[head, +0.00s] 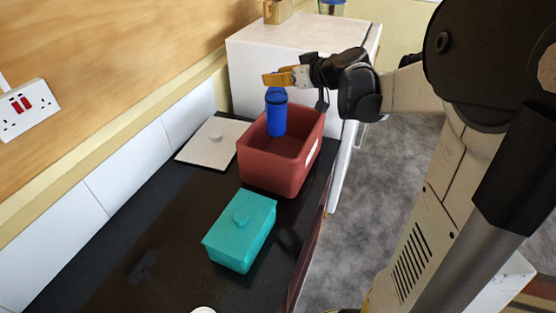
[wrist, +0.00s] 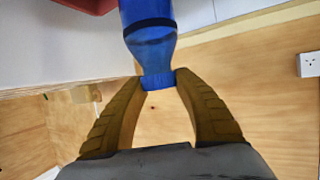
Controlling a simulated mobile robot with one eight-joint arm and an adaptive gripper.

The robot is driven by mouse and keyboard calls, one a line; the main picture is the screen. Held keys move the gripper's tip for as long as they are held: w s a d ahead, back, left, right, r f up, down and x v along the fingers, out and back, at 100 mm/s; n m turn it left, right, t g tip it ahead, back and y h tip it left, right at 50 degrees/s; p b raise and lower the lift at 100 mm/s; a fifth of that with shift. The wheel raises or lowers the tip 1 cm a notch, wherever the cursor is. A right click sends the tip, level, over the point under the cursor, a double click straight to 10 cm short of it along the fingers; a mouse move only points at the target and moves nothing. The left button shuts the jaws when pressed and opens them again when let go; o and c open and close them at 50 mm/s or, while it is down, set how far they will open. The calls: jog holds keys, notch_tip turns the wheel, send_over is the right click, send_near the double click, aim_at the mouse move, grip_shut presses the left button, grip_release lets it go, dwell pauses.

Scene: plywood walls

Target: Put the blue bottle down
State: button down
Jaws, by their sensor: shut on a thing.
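The blue bottle (head: 276,115) hangs upright below my gripper (head: 285,78), over the red bin (head: 268,178). Its lower end shows in front of the bin's inside; I cannot tell whether it touches the bottom. In the wrist view the yellow fingers of my gripper (wrist: 158,84) are shut on the neck or cap of the blue bottle (wrist: 150,40). A dark band runs round the bottle's body. A corner of the red bin (wrist: 88,4) shows at the top left of the wrist view.
A teal lidded box (head: 240,240) stands on the dark counter (head: 130,250) in front of the bin. A white board with a knob (head: 205,148) lies left of it. A white cabinet (head: 290,50) stands behind. The counter's front left is mostly clear.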

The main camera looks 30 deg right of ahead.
aim_at(284, 95)
jog(key=shift+s+d+f+b, duration=0.2)
jog(key=shift+f+b, duration=0.2)
jog(key=shift+f, duration=0.4)
notch_tip(284, 95, down, 4)
jog(key=b, duration=0.2)
jog(key=shift+f+b, duration=0.1)
jog(key=shift+b, duration=0.25)
notch_tip(284, 95, down, 11)
jog(key=b, duration=0.4)
jog(key=shift+w, duration=0.1)
jog(key=shift+a+r, duration=0.1)
jog(key=shift+r, duration=0.2)
jog(key=c, duration=1)
grip_release()
jog(key=shift+f, duration=0.1)
jog(key=shift+o, duration=0.2)
